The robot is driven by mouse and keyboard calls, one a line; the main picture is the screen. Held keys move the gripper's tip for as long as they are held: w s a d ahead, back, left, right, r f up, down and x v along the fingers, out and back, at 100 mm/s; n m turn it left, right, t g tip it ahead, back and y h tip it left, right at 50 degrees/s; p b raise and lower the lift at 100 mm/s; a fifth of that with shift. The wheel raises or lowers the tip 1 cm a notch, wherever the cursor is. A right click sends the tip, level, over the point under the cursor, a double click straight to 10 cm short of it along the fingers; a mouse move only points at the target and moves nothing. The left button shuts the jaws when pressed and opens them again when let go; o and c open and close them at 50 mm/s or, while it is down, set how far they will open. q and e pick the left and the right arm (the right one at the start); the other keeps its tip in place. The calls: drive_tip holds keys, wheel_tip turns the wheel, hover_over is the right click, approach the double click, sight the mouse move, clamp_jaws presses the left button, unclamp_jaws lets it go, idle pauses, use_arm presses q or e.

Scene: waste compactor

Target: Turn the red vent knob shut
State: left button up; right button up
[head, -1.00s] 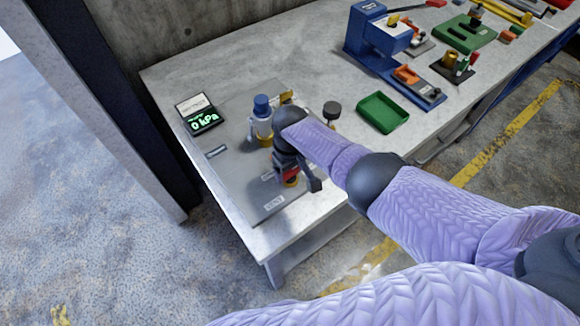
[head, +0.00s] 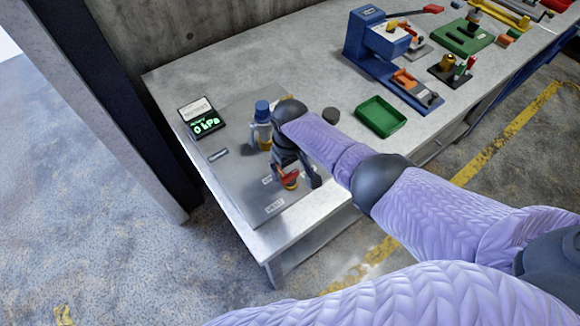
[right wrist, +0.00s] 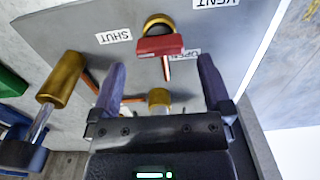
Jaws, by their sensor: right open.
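The red vent knob (right wrist: 160,44) sits on a brass base on the grey panel (right wrist: 80,20). Its pale-striped pointer lies beside the partly covered OPEN label (right wrist: 192,54). The SHUT label (right wrist: 114,36) is to its left in the right wrist view. The knob also shows in the head view (head: 289,182) near the panel's front edge. My right gripper (head: 297,176) is open over it; in the wrist view its fingers (right wrist: 162,64) are spread to either side, with the knob just past the tips. I see no contact. My left gripper is out of view.
A blue-topped valve (head: 262,112) stands behind the gripper, and a gauge (head: 205,122) reads 0 kPa. A brass cylinder (right wrist: 60,78) is left of the fingers in the wrist view.

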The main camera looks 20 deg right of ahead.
sight(290, 174)
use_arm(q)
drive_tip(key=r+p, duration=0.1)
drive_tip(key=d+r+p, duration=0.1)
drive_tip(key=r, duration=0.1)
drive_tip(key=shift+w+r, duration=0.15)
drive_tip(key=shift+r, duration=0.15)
use_arm(e)
wheel_tip(290, 174, up, 7)
drive_tip(key=shift+f, duration=0.15)
